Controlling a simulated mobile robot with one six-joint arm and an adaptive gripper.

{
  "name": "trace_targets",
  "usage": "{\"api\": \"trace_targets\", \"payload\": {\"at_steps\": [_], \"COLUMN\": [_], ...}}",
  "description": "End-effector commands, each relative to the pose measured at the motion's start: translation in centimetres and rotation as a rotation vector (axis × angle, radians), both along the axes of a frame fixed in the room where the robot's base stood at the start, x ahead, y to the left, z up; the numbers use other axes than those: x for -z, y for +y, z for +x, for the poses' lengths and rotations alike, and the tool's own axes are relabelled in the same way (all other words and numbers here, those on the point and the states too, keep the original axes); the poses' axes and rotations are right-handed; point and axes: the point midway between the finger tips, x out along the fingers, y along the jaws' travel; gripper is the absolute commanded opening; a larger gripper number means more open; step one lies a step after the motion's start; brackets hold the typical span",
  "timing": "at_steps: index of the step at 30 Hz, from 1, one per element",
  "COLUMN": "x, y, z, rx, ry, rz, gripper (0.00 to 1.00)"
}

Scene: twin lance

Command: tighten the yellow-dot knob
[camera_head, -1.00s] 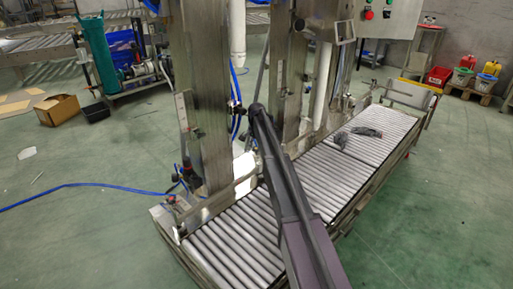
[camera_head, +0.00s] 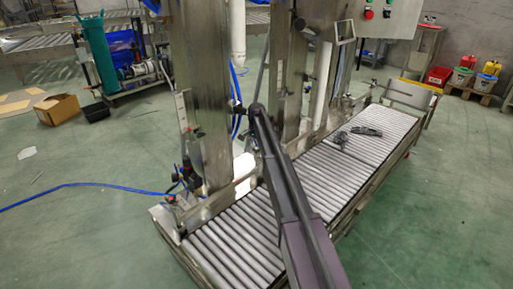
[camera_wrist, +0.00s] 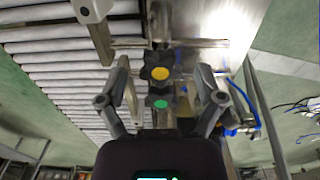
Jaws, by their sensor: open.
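The yellow-dot knob (camera_wrist: 160,73) is a dark lobed knob with a yellow centre, at the upper middle of the wrist view. A similar knob with a green dot (camera_wrist: 160,103) sits just below it in that view. My gripper (camera_wrist: 163,68) is open, with one finger on each side of the yellow-dot knob and visible gaps between. I cannot tell the depth between fingertips and knob. In the head view my arm runs up toward the left steel column (camera_head: 200,105); I cannot make out the gripper or the yellow dot there.
Metal bars and a steel plate surround the knobs. The roller conveyor (camera_head: 315,185) runs alongside the columns, with a small dark object (camera_head: 362,131) over its rollers. A blue hose (camera_head: 90,187) lies on the floor, left. A cardboard box (camera_head: 58,109) stands farther back.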

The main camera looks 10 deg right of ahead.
Motion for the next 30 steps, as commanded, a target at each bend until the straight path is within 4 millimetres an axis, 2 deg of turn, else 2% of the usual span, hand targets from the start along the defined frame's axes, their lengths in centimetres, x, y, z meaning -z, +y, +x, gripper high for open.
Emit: {"api": "trace_targets", "payload": {"at_steps": [14, 30], "x": [-0.01, -0.01], "y": [0.02, 0.01], "z": [0.02, 0.03], "rx": [-0.072, -0.404], "ry": [0.0, 0.0], "rz": [0.0, 0.0], "gripper": [0.86, 0.86]}}
